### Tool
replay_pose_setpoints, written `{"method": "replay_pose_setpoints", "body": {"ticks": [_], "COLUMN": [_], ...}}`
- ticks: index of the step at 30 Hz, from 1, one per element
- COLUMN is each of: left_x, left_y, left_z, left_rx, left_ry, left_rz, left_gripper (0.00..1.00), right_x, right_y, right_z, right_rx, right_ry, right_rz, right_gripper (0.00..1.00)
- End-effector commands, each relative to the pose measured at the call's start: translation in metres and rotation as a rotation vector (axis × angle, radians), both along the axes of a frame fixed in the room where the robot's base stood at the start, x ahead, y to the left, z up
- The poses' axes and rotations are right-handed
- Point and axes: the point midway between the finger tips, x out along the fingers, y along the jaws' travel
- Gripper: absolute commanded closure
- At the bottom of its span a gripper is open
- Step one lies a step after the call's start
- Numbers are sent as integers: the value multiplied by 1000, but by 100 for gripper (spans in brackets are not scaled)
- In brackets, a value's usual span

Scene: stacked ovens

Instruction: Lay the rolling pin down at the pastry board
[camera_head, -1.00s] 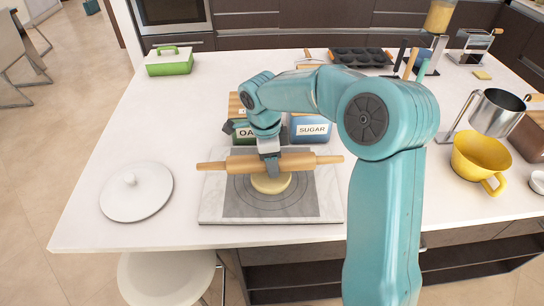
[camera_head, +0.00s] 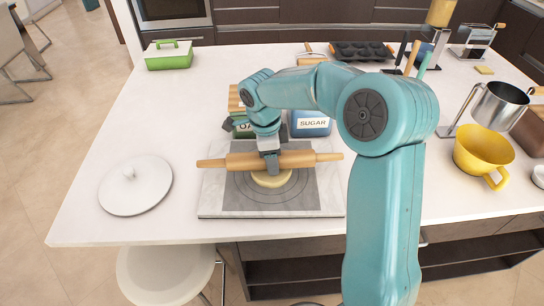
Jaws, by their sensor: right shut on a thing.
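The wooden rolling pin (camera_head: 300,159) lies crosswise in the view, over the pastry board (camera_head: 213,205). My right gripper (camera_head: 270,168) is shut on the middle of the pin. The board is a pale marble slab with a dark grey mat and ring marks. A round piece of dough (camera_head: 272,180) lies on the mat, just in front of the pin and partly hidden by it. I cannot tell whether the pin touches the board or is a little above it. My left gripper does not show.
A blue sugar tin (camera_head: 311,124) and a green tin (camera_head: 243,131) stand behind the board. A white round lid (camera_head: 135,187) lies to the left, and a yellow bowl (camera_head: 482,155) stands to the right. The counter between lid and board is clear.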

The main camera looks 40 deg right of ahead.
Motion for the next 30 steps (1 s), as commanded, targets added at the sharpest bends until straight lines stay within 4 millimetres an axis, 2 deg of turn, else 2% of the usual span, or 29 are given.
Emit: {"method": "replay_pose_setpoints", "body": {"ticks": [3, 4, 6, 15, 19, 23, 30], "left_x": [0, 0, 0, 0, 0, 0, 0], "left_y": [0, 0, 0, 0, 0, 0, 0], "left_z": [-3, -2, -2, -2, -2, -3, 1], "left_rx": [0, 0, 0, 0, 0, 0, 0], "left_ry": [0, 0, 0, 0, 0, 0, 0], "left_rz": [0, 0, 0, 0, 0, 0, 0], "left_gripper": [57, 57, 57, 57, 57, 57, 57], "right_x": [0, 0, 0, 0, 2, 4, 9], "right_y": [0, 0, 0, 0, 1, 4, 10], "right_z": [-3, -2, -2, -2, 10, 38, 103], "right_rx": [-1, -1, -1, 1, -1, -2, -1], "right_ry": [-1, -1, -1, 1, -2, -7, -7], "right_rz": [0, 0, 0, 0, 0, 0, 1], "right_gripper": [97, 42, 19, 19, 19, 19, 19]}}
